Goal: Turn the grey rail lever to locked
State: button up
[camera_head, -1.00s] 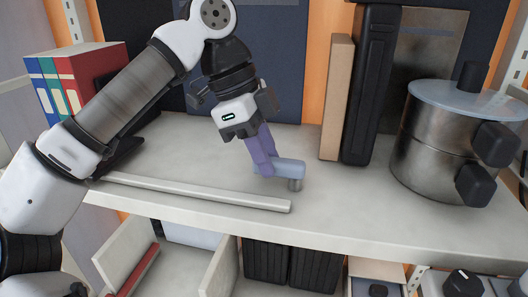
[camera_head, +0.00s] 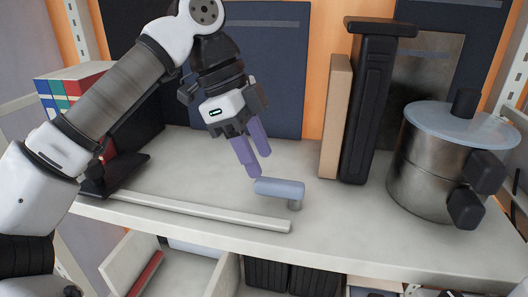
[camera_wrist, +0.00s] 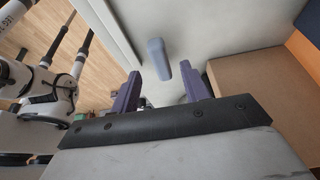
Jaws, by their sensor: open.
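The grey rail lever (camera_head: 279,187) is a short rounded blue-grey bar on a small metal post, near the front edge of the shelf at the right end of the rail. In the wrist view the lever (camera_wrist: 158,59) lies ahead of the fingertips, near the gap between them. My gripper (camera_head: 260,166) has purple fingers and is open and empty. It is just above and to the left of the lever and looks clear of it. The pale rail (camera_head: 200,210) runs along the shelf front to the left of the lever.
A steel pot (camera_head: 420,165) with a glass lid stands at the right. A tan box (camera_head: 336,118) and a tall black item (camera_head: 370,110) stand behind the lever to the right. Binders (camera_head: 62,90) are at the left. The shelf (camera_head: 330,215) is bare around the lever.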

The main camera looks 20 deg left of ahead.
jog(key=p+v, duration=0.1)
jog(key=v, duration=0.8)
